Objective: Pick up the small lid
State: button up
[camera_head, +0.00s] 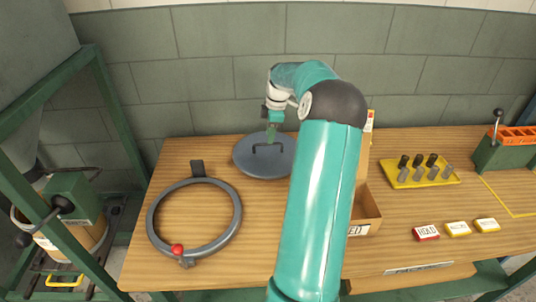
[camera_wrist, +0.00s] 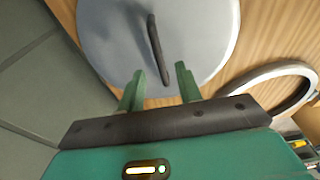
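The lid (camera_head: 248,163) is a round grey disc lying on the wooden table near its back edge, with a dark bar handle (camera_head: 268,147) standing on it. In the wrist view the lid (camera_wrist: 205,40) fills the top middle, and its handle (camera_wrist: 158,50) runs nearly lengthwise between the finger lines. My gripper (camera_head: 271,133) is above the lid, over the handle. In the wrist view its two green fingers (camera_wrist: 158,85) are apart with nothing gripped. The handle's near end shows close to the gap between the fingertips. My arm hides part of the lid's right side.
A grey clamp ring (camera_head: 153,227) with a red knob lies on the table at front left. An open wooden box (camera_head: 371,207) stands right of my arm. A yellow tray (camera_head: 438,182) with several dark cylinders and several labelled blocks (camera_head: 426,233) lie further right. A wall (camera_head: 210,80) stands behind the table.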

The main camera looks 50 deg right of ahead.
aim_at(268, 149)
jog(key=f, duration=0.5)
jog(key=shift+w+a+f, duration=0.3)
jog(key=shift+w+a, duration=0.05)
jog(key=shift+r, duration=0.1)
grip_shut()
